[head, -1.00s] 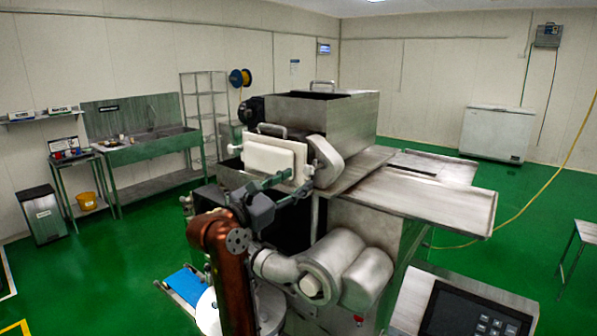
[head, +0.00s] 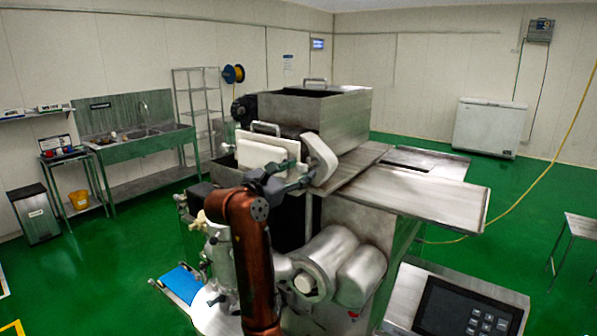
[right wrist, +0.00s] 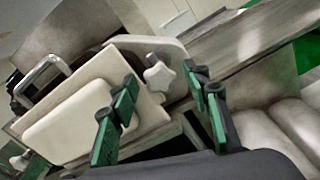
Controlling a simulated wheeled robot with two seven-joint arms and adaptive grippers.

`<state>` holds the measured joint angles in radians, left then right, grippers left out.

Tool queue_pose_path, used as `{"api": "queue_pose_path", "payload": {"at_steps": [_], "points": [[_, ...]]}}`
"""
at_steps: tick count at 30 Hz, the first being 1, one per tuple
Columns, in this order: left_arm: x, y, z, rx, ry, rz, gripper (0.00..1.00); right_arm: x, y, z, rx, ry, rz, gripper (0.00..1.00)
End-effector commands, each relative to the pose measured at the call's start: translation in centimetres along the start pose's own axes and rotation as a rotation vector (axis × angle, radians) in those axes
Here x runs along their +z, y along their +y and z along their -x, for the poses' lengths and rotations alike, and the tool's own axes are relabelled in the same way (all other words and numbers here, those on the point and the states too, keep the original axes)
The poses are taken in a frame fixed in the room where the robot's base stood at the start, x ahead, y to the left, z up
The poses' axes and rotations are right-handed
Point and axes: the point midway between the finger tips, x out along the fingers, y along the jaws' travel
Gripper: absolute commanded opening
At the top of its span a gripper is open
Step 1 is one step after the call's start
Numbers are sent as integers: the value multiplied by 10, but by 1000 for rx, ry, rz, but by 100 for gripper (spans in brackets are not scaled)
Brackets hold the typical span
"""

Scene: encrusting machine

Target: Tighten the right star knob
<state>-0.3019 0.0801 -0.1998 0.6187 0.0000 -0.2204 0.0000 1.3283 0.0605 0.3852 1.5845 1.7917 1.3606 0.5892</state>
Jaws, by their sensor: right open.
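The right star knob (right wrist: 158,76) is pale and lobed, on a dark grey post at the right end of the cream block on the machine. My right gripper (right wrist: 162,84) is open, with its green-padded fingers on either side of the knob in the right wrist view. The knob appears between or just beyond the fingertips; I see no clear contact. In the head view the right gripper (head: 296,174) is beside the cream block (head: 262,152), and the knob is hard to make out behind the fingers. My left gripper is not in view.
A second pale knob (right wrist: 20,161) shows at the block's left end. A metal handle (head: 266,128) rises behind the block, below the steel hopper (head: 322,114). A cream rounded arm (head: 322,158) stands close right of the gripper. Steel cylinders (head: 328,258) lie below.

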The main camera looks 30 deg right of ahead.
Motion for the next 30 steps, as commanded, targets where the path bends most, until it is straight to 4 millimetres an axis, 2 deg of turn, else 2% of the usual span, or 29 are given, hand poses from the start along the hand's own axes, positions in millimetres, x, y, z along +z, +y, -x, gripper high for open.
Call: {"api": "queue_pose_path", "payload": {"at_steps": [3, 21, 30], "points": [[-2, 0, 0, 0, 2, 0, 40, 0, 0, 0, 0, 0, 0, 42], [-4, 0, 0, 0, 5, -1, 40, 0, 0, 0, 0, 0, 0, 2], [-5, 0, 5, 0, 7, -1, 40, 1, 1, 1, 2, 1, 39, 1]]}}
